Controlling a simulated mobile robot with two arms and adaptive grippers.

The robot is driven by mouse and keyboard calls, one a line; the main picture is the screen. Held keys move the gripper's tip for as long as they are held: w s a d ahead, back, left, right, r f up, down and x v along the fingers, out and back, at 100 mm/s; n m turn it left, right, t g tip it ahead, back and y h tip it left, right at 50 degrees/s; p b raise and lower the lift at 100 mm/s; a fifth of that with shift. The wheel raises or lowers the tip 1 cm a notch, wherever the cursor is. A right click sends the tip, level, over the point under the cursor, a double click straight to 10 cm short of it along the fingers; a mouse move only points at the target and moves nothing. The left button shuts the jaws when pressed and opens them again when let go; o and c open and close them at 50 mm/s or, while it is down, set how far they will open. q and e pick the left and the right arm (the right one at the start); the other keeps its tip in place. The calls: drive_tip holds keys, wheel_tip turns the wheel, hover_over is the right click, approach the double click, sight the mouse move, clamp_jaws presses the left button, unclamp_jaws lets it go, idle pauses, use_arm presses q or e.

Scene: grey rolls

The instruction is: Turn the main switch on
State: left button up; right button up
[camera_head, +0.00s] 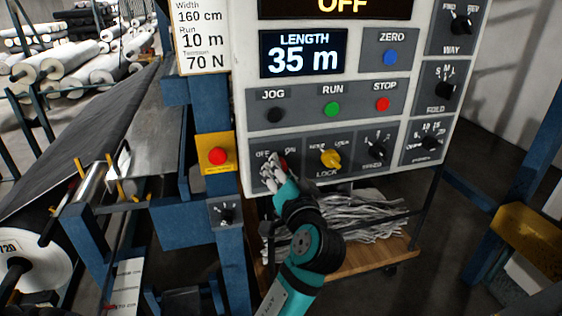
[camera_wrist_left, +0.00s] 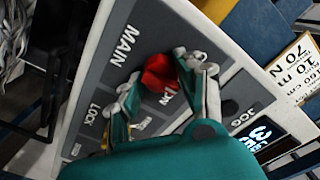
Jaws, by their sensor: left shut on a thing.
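The main switch is a red knob (camera_wrist_left: 160,72) on a grey plate marked MAIN in the left wrist view. My left gripper (camera_wrist_left: 157,82) has its fingers on either side of the knob and is shut on it. In the head view my left gripper (camera_head: 275,168) reaches up to the lower left of the white control panel (camera_head: 392,158) and covers most of the switch, between the OFF and ON marks. The top display (camera_head: 342,6) reads OFF. My right gripper is not in view.
A yellow LOCK knob (camera_head: 330,158) sits just right of the switch. A red button on a yellow plate (camera_head: 217,155) is to the left, on a blue post. JOG (camera_head: 275,115), RUN (camera_head: 333,109) and STOP (camera_head: 382,104) buttons are above. A wooden shelf (camera_head: 375,258) is below.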

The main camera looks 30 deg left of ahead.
use_arm(q)
drive_tip(key=m+p, duration=0.1)
drive_tip(key=m, duration=0.1)
drive_tip(key=m+p, duration=0.1)
drive_tip(key=p, duration=0.1)
drive_tip(key=m+p, duration=0.2)
drive_tip(key=shift+r+m, duration=0.3)
drive_tip(key=shift+m+p, duration=1.2)
drive_tip(key=shift+f+m+p, duration=0.15)
drive_tip(key=shift+m+p, duration=0.7)
drive_tip(key=shift+m, duration=0.15)
drive_tip(key=o, duration=1.2)
drive_tip(key=shift+f, duration=0.15)
drive_tip(key=shift+c, duration=0.2)
